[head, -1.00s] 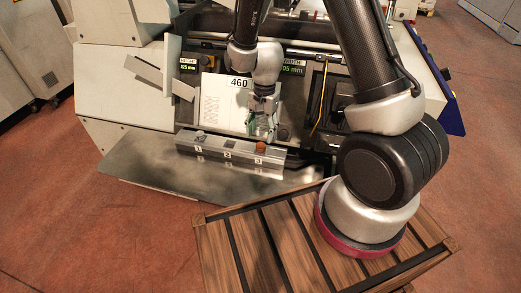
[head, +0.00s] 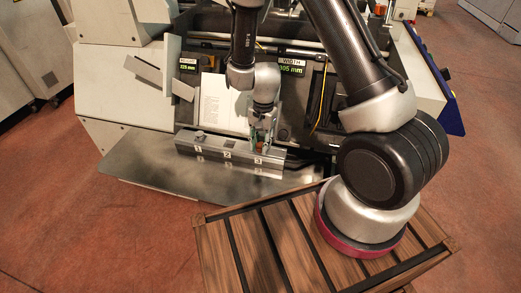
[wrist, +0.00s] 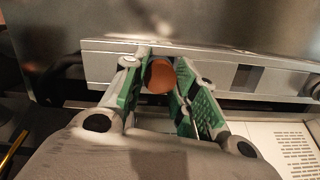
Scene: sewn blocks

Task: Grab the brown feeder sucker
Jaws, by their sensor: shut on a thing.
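The brown feeder sucker (wrist: 159,77) is a small round reddish-brown piece between the green-padded fingers in the wrist view. My gripper (wrist: 160,85) is shut on it. In the head view my gripper (head: 261,143) points down over the metal block, at the position marked 3, and the fingers mostly hide the sucker there. I cannot tell whether the sucker still touches the block.
The grey metal block (head: 213,152), marked 1, 2 and 3, lies on a metal plate (head: 150,182). A small grey piece (head: 200,134) sits at position 1. A white sheet (head: 225,105) and the machine's panel stand close behind my gripper.

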